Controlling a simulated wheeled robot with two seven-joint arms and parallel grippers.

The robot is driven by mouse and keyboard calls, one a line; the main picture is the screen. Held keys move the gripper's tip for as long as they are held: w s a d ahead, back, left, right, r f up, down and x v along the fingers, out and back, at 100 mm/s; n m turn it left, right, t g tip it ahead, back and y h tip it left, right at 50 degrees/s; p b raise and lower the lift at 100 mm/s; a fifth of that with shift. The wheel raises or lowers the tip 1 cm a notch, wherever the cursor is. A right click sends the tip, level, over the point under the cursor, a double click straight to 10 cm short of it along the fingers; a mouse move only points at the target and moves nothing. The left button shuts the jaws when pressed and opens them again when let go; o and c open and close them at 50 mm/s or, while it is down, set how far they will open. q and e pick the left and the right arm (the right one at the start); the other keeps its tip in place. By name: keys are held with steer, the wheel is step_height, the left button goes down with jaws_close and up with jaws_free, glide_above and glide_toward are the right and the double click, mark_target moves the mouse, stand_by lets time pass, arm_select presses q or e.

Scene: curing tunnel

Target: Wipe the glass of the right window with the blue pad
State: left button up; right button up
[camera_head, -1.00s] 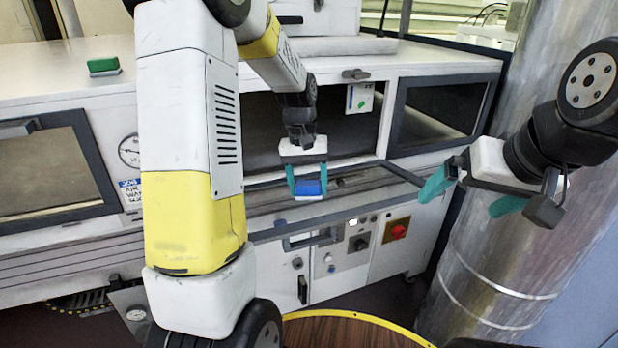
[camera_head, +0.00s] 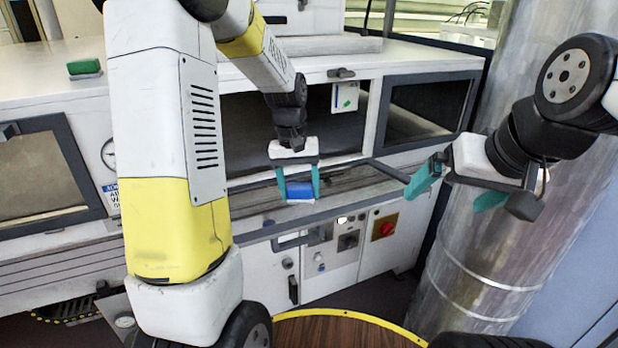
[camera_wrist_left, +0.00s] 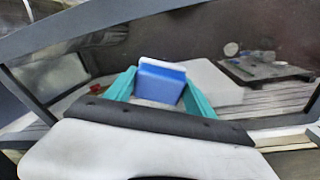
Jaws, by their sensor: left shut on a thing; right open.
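My left gripper (camera_head: 299,186) is shut on the blue pad (camera_head: 300,191), which has a pale edge. It holds the pad in front of the open middle bay of the white machine. The left wrist view also shows the blue pad (camera_wrist_left: 160,82) between the teal fingers. The right window (camera_head: 428,106), dark glass in a grey frame, is at the right of the machine's front, up and right of the pad. The pad is apart from this glass. My right gripper (camera_head: 449,188) is open and empty, in front of the metal column, below and right of the window.
A green block (camera_head: 84,68) lies on the machine's top at the left. The left window (camera_head: 40,172) is at the far left. A control panel with a red knob (camera_head: 385,228) is below the bay. A big metal column (camera_head: 480,240) stands at the right.

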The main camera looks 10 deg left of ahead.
mark_target(240, 215)
arm_select(q)
steer(key=shift+s+a, duration=0.8)
steer(key=shift+a, duration=0.4)
steer(key=shift+s+a, duration=0.8)
steer(key=shift+a, duration=0.45)
steer(key=shift+s+a, duration=0.8)
steer(key=shift+a, duration=0.4)
steer(key=shift+s+a+f, duration=0.1)
steer(key=shift+s+a, duration=0.5)
steer(key=shift+a, duration=0.2)
steer(key=shift+s+a+f, duration=0.1)
steer(key=shift+s+a, duration=0.45)
steer(key=shift+a, duration=0.2)
steer(key=shift+s+a+r, duration=0.1)
steer(key=shift+s+a, duration=0.35)
steer(key=shift+a, duration=0.2)
steer(key=shift+s+a, duration=0.45)
steer(key=shift+a, duration=0.2)
steer(key=shift+w+a+r, duration=0.1)
steer(key=shift+w+r, duration=0.1)
steer(key=shift+r, duration=0.8)
steer(key=shift+w+a+r, duration=0.1)
steer(key=shift+w+r, duration=0.05)
steer(key=shift+r, duration=0.9)
steer(key=shift+w+a+r, duration=0.1)
steer(key=shift+w+r, duration=0.1)
steer(key=shift+r, duration=0.8)
steer(key=r, duration=0.3)
steer(key=shift+w+a, duration=0.15)
steer(key=shift+w, duration=0.05)
